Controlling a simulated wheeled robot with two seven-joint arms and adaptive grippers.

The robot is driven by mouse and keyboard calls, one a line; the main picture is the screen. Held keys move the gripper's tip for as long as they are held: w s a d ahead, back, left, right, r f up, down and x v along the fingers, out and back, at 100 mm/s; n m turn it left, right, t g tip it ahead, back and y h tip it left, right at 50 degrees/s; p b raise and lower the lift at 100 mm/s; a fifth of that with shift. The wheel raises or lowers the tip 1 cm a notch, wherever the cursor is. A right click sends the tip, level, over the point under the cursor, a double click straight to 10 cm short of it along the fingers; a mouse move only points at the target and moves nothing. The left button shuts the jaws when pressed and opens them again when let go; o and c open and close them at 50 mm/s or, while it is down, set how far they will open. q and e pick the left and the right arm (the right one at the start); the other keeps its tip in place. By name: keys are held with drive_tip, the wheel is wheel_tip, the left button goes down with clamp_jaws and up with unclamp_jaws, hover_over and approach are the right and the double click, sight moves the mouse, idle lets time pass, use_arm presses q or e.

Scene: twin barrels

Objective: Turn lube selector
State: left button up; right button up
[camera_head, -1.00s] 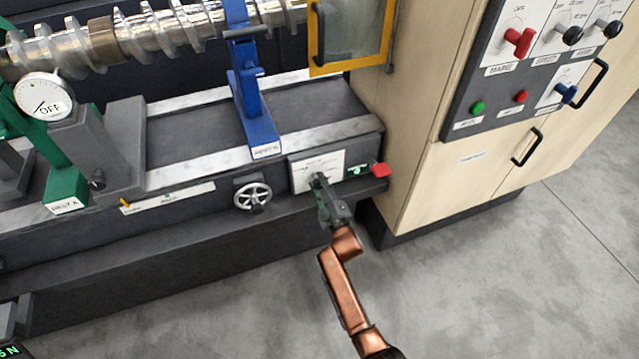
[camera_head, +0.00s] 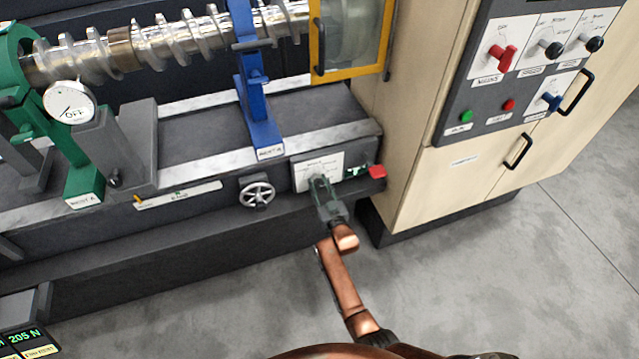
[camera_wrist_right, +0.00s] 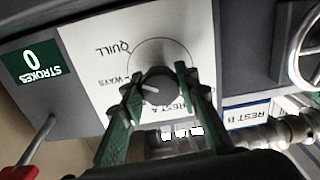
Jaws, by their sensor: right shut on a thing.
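The lube selector is a round dark knob (camera_wrist_right: 162,86) on a white label plate (camera_wrist_right: 90,50) with "QUILL", "WAYS" and "REST A" lettering, upside down in the right wrist view. A white mark on the knob points left there, towards "WAYS". In the head view the plate (camera_head: 328,164) sits on the front of the machine bed. My right gripper (camera_wrist_right: 156,88) has its two green fingers on either side of the knob, shut on it. In the head view the gripper (camera_head: 318,181) hides the knob. My left gripper is not in view.
A handwheel (camera_head: 257,194) is left of the plate. A "STROKES 0" counter (camera_wrist_right: 36,61) and a red-ended lever (camera_head: 377,171) are on its other side. A cabinet (camera_head: 420,185) stands to the right. The floor (camera_head: 470,270) in front is clear.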

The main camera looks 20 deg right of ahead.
drive_tip(key=shift+m+p, duration=0.45)
drive_tip(key=shift+m, duration=0.85)
drive_tip(key=shift+f, duration=0.15)
drive_tip(key=o, duration=1.2)
drive_tip(key=shift+c, duration=0.2)
drive_tip(key=s, duration=1.2)
drive_tip(key=shift+d, duration=0.2)
